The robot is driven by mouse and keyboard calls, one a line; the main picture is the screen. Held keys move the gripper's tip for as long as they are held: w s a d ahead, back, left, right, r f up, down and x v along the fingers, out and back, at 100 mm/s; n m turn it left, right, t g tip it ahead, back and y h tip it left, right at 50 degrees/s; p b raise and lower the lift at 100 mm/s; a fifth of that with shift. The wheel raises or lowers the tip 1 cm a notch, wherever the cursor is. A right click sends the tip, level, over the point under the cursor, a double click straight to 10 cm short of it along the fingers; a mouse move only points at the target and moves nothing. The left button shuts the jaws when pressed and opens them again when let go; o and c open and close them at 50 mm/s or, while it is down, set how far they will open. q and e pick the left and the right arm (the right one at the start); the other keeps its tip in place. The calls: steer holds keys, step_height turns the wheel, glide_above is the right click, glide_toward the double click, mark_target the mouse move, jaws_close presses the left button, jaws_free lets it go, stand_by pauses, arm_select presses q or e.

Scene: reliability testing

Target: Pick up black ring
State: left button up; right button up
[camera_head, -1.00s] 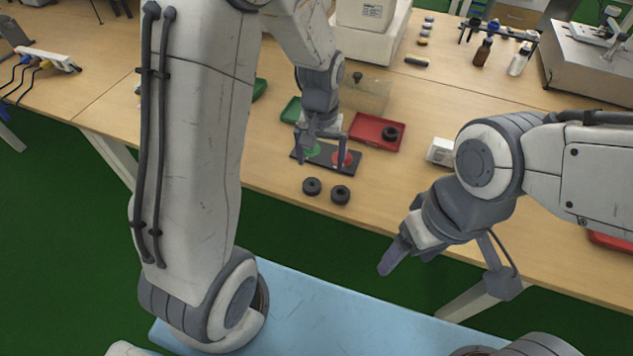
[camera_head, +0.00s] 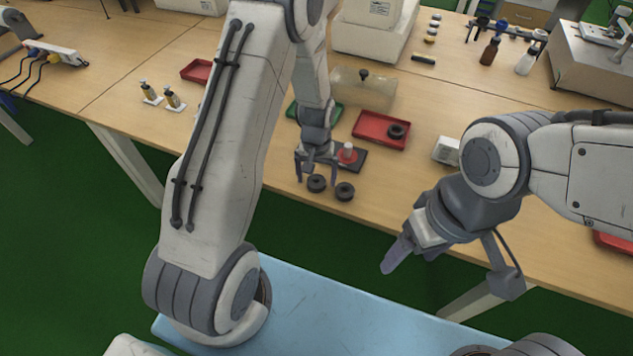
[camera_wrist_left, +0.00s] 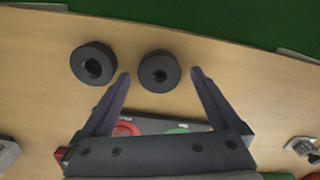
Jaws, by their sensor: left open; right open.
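Two black rings lie on the table near its front edge. The left one (camera_head: 316,183) is by my left gripper (camera_head: 317,179), and the right one (camera_head: 345,192) lies just beside it. In the left wrist view, one ring (camera_wrist_left: 159,71) sits between the tips of my open left gripper (camera_wrist_left: 160,76); the other ring (camera_wrist_left: 94,63) is outside the left finger. A third black ring (camera_head: 396,131) lies in the red tray (camera_head: 369,138). My right gripper (camera_head: 398,252) is in front of the table, away from the rings.
A dark plate (camera_head: 358,159) with red and green round spots lies behind the rings; my left gripper partly hides it. A green tray (camera_head: 332,112), a clear box (camera_head: 378,91) and a small white box (camera_head: 446,151) stand nearby. The table's front edge is close to the rings.

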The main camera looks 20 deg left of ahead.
arm_select(q)
steer(key=shift+f, duration=0.1)
steer(key=shift+c, duration=0.4)
steer(key=c, duration=1.4)
steer(key=shift+o, duration=0.2)
